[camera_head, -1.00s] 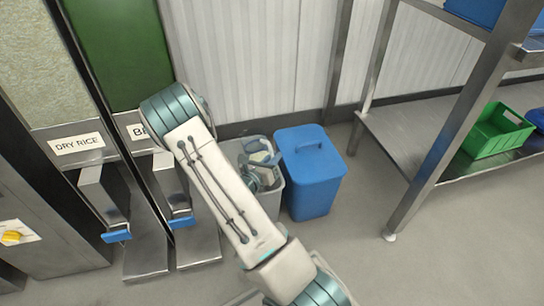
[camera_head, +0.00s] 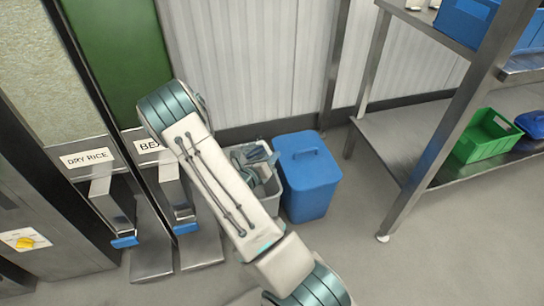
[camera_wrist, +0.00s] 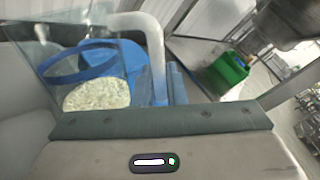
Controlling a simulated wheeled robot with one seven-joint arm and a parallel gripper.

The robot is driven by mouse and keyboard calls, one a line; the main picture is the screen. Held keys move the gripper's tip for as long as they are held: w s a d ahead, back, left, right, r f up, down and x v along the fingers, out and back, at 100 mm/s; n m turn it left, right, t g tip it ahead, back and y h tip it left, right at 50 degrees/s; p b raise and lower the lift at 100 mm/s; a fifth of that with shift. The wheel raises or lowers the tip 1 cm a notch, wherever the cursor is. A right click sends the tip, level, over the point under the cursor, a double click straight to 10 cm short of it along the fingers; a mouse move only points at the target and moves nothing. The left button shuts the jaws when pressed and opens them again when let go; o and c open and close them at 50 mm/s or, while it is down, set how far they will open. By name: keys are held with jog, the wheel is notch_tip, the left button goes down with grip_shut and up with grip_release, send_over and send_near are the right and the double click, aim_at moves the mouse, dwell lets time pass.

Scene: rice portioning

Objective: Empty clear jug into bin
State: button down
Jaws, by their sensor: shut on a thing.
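The clear jug (camera_wrist: 48,72) is at the left of the wrist view, tilted in the picture. A pale, grainy mass like rice (camera_wrist: 97,95) shows inside or through it. A pale curved handle (camera_wrist: 150,32) rises beside it. My gripper (camera_wrist: 165,85) is shut on the jug at this handle. In the head view my gripper (camera_head: 262,165) is over an open grey bin (camera_head: 272,205), partly hidden by my arm. The jug cannot be made out clearly there. A blue bin (camera_head: 309,190) with a closed lid stands right beside the grey one.
Dispensers labelled DRY RICE (camera_head: 86,158) and another partly hidden label stand at left, with blue-tipped chutes. A steel shelf rack (camera_head: 400,150) at right holds a green crate (camera_head: 485,138) and blue containers. The floor between is clear.

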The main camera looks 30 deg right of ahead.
aim_at(268, 148)
jog(key=shift+r+n+p, duration=0.5)
jog(key=shift+r+p, duration=0.35)
jog(key=shift+r, duration=0.05)
jog(key=r+n+p, duration=0.1)
jog(key=w+r+p, duration=0.1)
jog(key=p, duration=0.1)
jog(key=r+n+g+p, duration=0.1)
jog(key=shift+w+a+r+n+p, duration=0.2)
jog(key=shift+w+r+n+p, duration=0.1)
jog(key=r+n+p, duration=0.1)
jog(key=p, duration=0.1)
jog(key=w+r+p, duration=0.1)
jog(key=p, duration=0.1)
jog(key=w+r+n+p, duration=0.1)
jog(key=p, duration=0.1)
jog(key=shift+w+a+n+g, duration=0.15)
jog(key=shift+a+n+g, duration=0.15)
jog(key=shift+g, duration=0.1)
jog(key=w+n+p, duration=0.1)
jog(key=w+r+p, duration=0.1)
jog(key=shift+a+r+n+g+p, duration=0.2)
jog(key=shift+n+g+p, duration=0.1)
jog(key=shift+n+p, duration=0.1)
jog(key=shift+w+a+r+n+p, duration=0.15)
jog(key=shift+w+r+n+p, duration=0.1)
jog(key=shift+w+n+p, duration=0.2)
dwell(0.5)
